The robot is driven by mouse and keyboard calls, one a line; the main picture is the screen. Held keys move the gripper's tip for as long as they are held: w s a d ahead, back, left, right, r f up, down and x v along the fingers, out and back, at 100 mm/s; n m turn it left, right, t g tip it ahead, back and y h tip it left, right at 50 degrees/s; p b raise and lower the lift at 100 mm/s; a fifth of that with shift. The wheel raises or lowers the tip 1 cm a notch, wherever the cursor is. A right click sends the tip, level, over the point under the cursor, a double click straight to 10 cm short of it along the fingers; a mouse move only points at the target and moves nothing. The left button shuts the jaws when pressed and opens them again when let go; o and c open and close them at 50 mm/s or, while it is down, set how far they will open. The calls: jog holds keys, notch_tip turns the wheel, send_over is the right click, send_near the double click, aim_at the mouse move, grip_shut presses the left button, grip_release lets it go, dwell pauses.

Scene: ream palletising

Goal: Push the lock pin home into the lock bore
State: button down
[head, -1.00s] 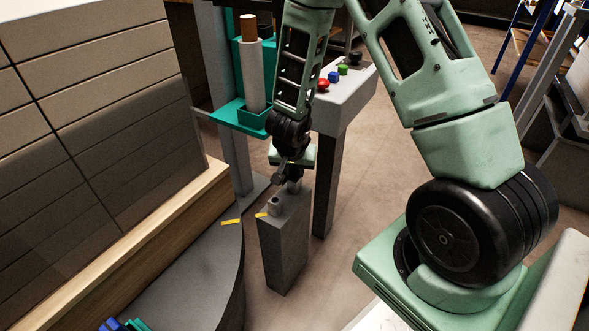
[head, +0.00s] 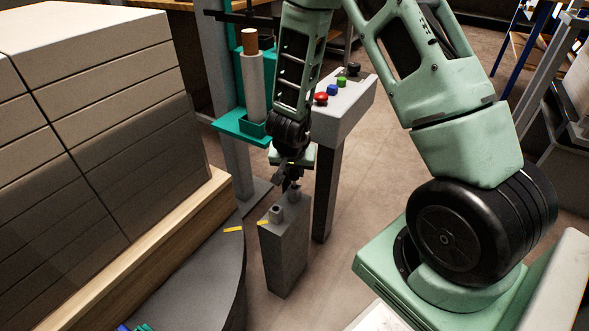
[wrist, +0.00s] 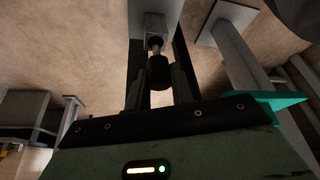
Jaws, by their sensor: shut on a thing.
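The lock pin (wrist: 158,70) shows in the wrist view as a dark round knob with a thinner metallic shaft beyond it. My gripper (wrist: 159,88) is shut on the knob, one finger on each side. The shaft points at the grey lock post (wrist: 150,20) and reaches a grey fitting on it. How deep the shaft sits, and the bore itself, are hidden. In the head view my gripper (head: 290,184) points down at the top of the post (head: 286,252), close over its far fitting. A short grey cylinder (head: 275,214) stands on the nearer part of the post top.
A dark round platform (head: 205,275) with a yellow mark lies left of the post, beside stacked reams (head: 110,130) on a wooden base. A control box (head: 345,105) with coloured buttons stands behind right. A teal holder (head: 240,127) with a roll is behind left.

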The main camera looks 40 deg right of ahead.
jog(key=shift+r+p, duration=1.05)
jog(key=shift+r, duration=0.05)
notch_tip(320, 180, up, 4)
jog(key=p, duration=0.4)
jog(key=shift+p, duration=0.35)
